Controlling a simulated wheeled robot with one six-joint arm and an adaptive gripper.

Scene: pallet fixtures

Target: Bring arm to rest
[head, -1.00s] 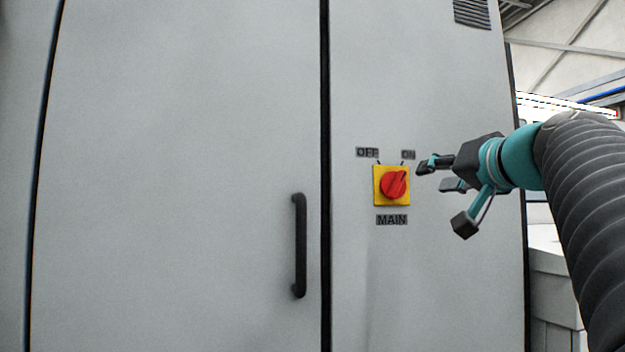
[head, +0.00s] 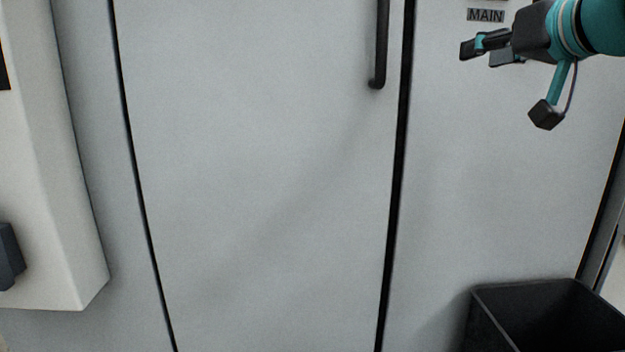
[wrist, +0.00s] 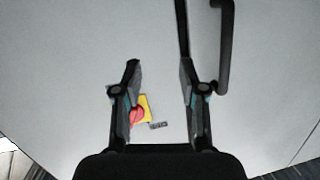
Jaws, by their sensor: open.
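My gripper (head: 480,54) is at the upper right of the head view, in front of the grey cabinet (head: 270,180). Its jaws are open and empty.
A black door handle (head: 380,45) is left of my gripper; it also shows in the wrist view (wrist: 226,45). A black open bin (head: 480,318) stands low at the right. A pale box-shaped housing (head: 60,200) juts out at the left. The cabinet's middle front is clear.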

